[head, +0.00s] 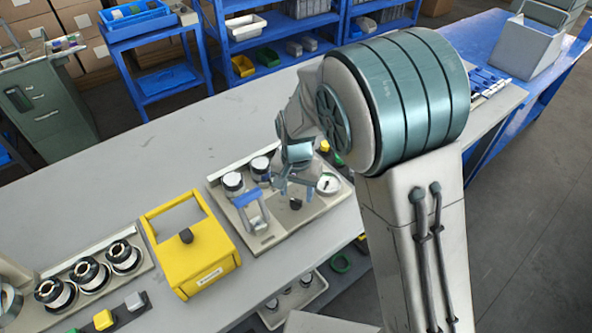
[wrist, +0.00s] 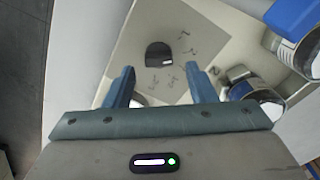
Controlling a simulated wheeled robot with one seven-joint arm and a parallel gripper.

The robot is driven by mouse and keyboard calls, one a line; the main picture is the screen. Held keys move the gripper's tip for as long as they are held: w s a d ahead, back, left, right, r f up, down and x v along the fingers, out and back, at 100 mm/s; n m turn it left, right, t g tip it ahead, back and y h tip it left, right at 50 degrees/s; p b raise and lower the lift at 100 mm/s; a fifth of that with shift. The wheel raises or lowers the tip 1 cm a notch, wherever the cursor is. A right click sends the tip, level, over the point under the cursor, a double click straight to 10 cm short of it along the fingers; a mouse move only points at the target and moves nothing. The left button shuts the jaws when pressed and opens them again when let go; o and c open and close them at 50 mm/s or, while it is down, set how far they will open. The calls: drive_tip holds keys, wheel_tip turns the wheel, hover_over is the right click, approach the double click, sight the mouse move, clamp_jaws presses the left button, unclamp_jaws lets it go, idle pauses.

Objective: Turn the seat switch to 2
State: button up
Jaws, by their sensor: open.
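The seat switch looks like the small black knob (head: 296,204) on a pale fixture plate. In the wrist view the knob (wrist: 158,54) has a white mark on its lower part and several small characters printed around it, too small to read surely. I cannot tell which setting it stands at. My gripper (head: 296,189) is open above the plate, close to the knob. In the wrist view its two blue fingers (wrist: 160,76) stand apart, with the knob between and just beyond their tips. They do not appear to touch it.
Wire spools (head: 90,273) sit further left. The grey bench (head: 100,195) is clear behind.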

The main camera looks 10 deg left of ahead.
wheel_tip(320, 180, up, 12)
idle(0.3)
idle(0.3)
